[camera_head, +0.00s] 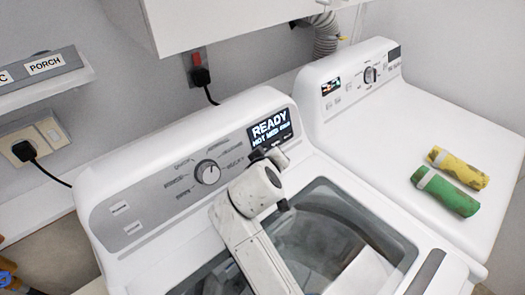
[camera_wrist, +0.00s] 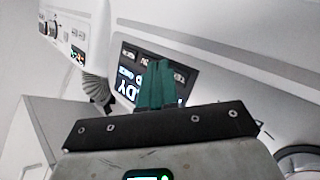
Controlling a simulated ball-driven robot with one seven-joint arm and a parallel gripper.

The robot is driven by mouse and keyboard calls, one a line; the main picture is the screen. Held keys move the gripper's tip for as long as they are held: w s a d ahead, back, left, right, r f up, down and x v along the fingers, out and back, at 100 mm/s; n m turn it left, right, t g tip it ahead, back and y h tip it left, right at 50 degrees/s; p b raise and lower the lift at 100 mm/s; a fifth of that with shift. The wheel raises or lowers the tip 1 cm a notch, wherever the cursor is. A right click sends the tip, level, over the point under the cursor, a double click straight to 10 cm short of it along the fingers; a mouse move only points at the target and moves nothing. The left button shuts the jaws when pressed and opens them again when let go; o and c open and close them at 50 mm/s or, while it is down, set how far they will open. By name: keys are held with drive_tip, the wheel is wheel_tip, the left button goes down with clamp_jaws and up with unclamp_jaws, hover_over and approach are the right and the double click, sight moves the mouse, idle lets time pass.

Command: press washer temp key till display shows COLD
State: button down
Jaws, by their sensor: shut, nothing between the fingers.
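The washer (camera_head: 150,212) stands in the middle of the head view with its grey control panel tilted back. Its dark display (camera_head: 270,127) reads READY, with HOT, MED and a last small word I cannot read clearly below. My gripper (camera_head: 272,156) is at the panel just below the display. In the wrist view the green fingers of my gripper (camera_wrist: 154,84) are together and empty, in front of the rotated display (camera_wrist: 125,88). The temp key is hidden or too small to make out, and I cannot tell if the fingertips touch the panel.
A round dial (camera_head: 207,172) sits left of the display. The washer's glass lid (camera_head: 330,225) lies beneath my arm. The dryer (camera_head: 400,125) stands to the right with yellow (camera_head: 460,168) and green (camera_head: 446,195) rolls on top. A white cabinet (camera_head: 220,18) hangs above.

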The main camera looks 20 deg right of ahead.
drive_tip(key=shift+w, duration=0.2)
drive_tip(key=shift+w+a+f, duration=0.1)
drive_tip(key=shift+w, duration=0.05)
drive_tip(key=shift+w+a+f+b, duration=0.1)
drive_tip(key=shift+w+a+b, duration=0.05)
drive_tip(key=shift+w+b, duration=0.2)
idle(0.6)
drive_tip(key=shift+s, duration=0.15)
drive_tip(key=shift+s+d+r+p, duration=0.25)
drive_tip(key=shift+s+p, duration=0.3)
drive_tip(key=shift+p, duration=0.05)
drive_tip(key=s+p, duration=0.1)
drive_tip(key=s+d+r+p, duration=0.1)
drive_tip(key=s, duration=0.1)
drive_tip(key=s+p, duration=0.1)
drive_tip(key=shift+s+d+r, duration=0.2)
drive_tip(key=shift+d+r, duration=0.15)
drive_tip(key=shift+d, duration=0.05)
